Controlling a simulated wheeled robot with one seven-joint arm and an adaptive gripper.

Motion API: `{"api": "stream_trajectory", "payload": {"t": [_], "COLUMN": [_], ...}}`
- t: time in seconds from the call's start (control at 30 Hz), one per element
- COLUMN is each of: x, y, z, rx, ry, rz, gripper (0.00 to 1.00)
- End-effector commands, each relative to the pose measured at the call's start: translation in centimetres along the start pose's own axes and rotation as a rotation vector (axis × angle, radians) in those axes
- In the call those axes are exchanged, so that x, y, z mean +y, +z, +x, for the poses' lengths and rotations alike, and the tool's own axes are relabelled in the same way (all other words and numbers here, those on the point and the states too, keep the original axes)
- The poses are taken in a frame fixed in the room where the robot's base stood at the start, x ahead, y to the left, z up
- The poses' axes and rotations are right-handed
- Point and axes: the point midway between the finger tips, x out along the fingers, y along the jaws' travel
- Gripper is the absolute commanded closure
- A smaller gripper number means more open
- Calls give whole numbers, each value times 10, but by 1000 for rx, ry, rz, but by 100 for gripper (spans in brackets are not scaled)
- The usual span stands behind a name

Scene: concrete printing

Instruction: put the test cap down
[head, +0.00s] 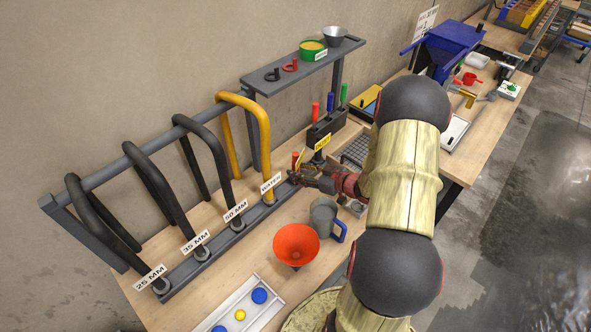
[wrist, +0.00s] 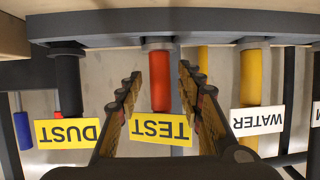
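The red test cap (wrist: 160,80) is a short cylinder with a yellow TEST label (wrist: 160,128). In the wrist view it sits in a grey collar on the dark rail (wrist: 200,28), between my fingers. My gripper (wrist: 160,105) is open, with a gap visible on each side of the red cylinder. In the head view my gripper (head: 297,177) is at the far end of the rail, just beside the red cap (head: 295,159). My arm and fingers hide part of that spot.
The yellow WATER hose (head: 265,135) stands close to the left, with several black hoses beyond. A black DUST fitting (wrist: 67,75) is on the other side. An orange funnel (head: 296,243) and a grey jug (head: 323,217) stand in front. A tray (head: 247,310) is nearer.

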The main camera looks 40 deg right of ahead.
Motion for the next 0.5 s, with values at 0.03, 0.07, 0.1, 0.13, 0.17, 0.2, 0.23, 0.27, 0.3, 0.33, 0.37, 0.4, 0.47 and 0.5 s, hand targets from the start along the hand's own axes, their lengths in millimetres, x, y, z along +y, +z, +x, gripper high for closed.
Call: {"api": "stream_trajectory", "payload": {"t": [0.03,0.07,0.1,0.13,0.17,0.2,0.23,0.27,0.3,0.33,0.37,0.4,0.47,0.5], "x": [2,2,2,2,1,2,2,2,1,1,2,1,1,0], "y": [-3,-2,-2,-2,-3,-3,-2,-2,-2,-2,-2,-2,-1,-1], "z": [-13,-20,-28,-35,-41,-50,-55,-61,-67,-72,-76,-81,-87,-90], "rx": [0,0,-1,0,0,1,0,0,0,0,0,0,0,0], "ry": [5,6,5,6,5,6,5,5,4,4,5,3,3,2], "rz": [1,1,2,3,2,2,2,2,2,2,2,2,2,2], "gripper": [63,63,63,63,63,63,63,63,63,63,63,63,63,63]}}
